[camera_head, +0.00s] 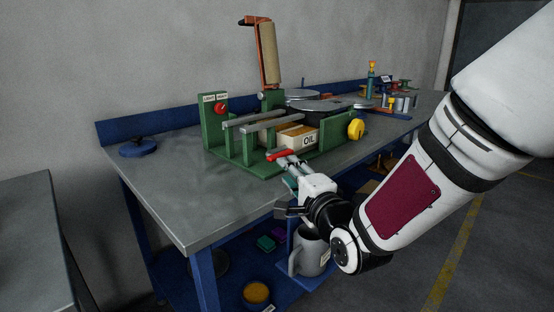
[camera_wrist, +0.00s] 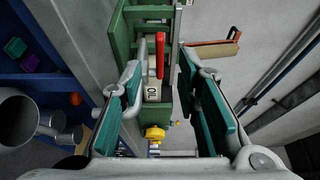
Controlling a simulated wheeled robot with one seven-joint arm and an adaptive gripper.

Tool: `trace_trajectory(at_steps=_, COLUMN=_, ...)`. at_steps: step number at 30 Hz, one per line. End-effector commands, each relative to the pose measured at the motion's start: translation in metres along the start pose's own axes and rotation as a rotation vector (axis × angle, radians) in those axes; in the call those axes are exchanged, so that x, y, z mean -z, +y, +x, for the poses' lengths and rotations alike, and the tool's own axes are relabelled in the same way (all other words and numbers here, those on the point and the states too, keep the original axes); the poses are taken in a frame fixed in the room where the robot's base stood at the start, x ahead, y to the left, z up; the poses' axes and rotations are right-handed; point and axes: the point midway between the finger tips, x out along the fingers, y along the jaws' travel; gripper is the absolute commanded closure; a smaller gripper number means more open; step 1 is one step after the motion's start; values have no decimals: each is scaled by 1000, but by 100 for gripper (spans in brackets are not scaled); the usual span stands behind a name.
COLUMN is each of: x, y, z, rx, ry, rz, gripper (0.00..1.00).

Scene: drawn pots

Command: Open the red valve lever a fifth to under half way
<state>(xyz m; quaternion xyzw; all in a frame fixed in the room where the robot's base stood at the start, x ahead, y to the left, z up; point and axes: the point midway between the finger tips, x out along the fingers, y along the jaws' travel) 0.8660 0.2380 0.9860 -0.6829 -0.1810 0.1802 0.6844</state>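The red valve lever (camera_head: 278,155) is at the front edge of the green machine (camera_head: 240,158) on the bench. In the wrist view the lever (camera_wrist: 160,56) points along the picture's height, between and slightly beyond my fingertips. My gripper (camera_head: 290,164) is in front of the machine, close to the lever. In the wrist view my gripper (camera_wrist: 162,70) is open, with teal pads on either side and a clear gap around the lever. I see no contact. How far the lever is turned I cannot tell.
A box marked OIL (camera_head: 298,137) sits in the machine, with a yellow knob (camera_head: 355,129) to its right and a red knob (camera_head: 221,108) at its left. A grey mug (camera_head: 310,254) stands on the lower shelf. The bench top (camera_head: 180,190) front left is clear.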

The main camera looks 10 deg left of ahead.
Motion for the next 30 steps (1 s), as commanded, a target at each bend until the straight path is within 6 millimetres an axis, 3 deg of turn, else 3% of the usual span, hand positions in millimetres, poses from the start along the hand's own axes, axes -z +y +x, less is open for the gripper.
trace_trajectory(at_steps=9, x=0, y=1, z=63, rx=0, ry=-1, rz=0, gripper=70)
trace_trajectory(at_steps=15, x=0, y=1, z=88, rx=-2, ry=0, rz=-2, gripper=70)
trace_trajectory(at_steps=28, x=0, y=0, z=97, rx=-2, ry=1, rz=-2, gripper=70)
trace_trajectory(at_steps=30, x=0, y=1, z=97, rx=-2, ry=1, rz=-2, gripper=84)
